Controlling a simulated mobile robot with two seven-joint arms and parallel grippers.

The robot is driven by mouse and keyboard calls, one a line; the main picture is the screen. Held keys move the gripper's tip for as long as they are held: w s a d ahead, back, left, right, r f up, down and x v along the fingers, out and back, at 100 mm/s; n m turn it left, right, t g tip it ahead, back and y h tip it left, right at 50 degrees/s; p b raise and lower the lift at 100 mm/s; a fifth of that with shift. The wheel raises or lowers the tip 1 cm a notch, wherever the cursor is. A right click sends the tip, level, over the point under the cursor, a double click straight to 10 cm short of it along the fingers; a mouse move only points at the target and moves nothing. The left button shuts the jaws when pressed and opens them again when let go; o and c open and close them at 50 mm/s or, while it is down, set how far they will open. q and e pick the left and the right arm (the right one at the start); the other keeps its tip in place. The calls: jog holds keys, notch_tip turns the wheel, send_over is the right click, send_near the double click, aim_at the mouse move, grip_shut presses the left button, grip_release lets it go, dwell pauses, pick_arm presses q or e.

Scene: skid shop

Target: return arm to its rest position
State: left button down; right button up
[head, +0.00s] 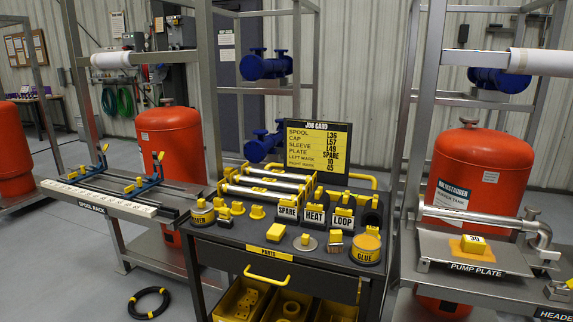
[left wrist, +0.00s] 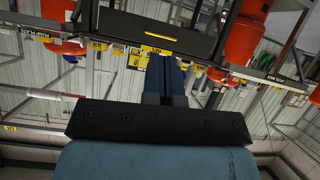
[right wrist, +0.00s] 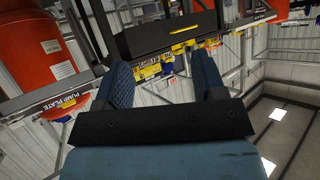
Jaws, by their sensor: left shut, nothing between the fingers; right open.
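Neither of my arms shows in the head view. In the left wrist view my left gripper (left wrist: 162,72) has its two blue fingers together with nothing between them. In the right wrist view my right gripper (right wrist: 163,78) has its blue fingers wide apart and empty. Both wrist views are turned upside down and show the parts cart beyond the fingers, apart from them. The parts cart (head: 232,236) stands in the middle of the head view with a job card (head: 319,147) at its back.
The spool rack (head: 98,200) is at left with blue clamps. The pump plate (head: 475,252) is at right, with a pipe (head: 470,217) and a yellow block on it. Red tanks (head: 170,137) stand behind. A black cable coil (head: 148,302) lies on the floor at front left.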

pick_arm(q)
notch_tip(320, 180, up, 15)
jog(key=s+a+g+y+p, duration=0.1)
jog(key=a+p, duration=0.1)
jog(key=p, duration=2.2)
jog(key=shift+s+a+r, duration=0.15)
jog(key=shift+s, duration=0.2)
pick_arm(e)
notch_tip(320, 180, up, 16)
jog(key=s+d+h, duration=0.1)
jog(key=d, duration=0.1)
jog(key=shift+s+d+f+g, duration=0.15)
jog(key=shift+s+f+g, duration=0.1)
jog(key=shift+s+g, duration=0.15)
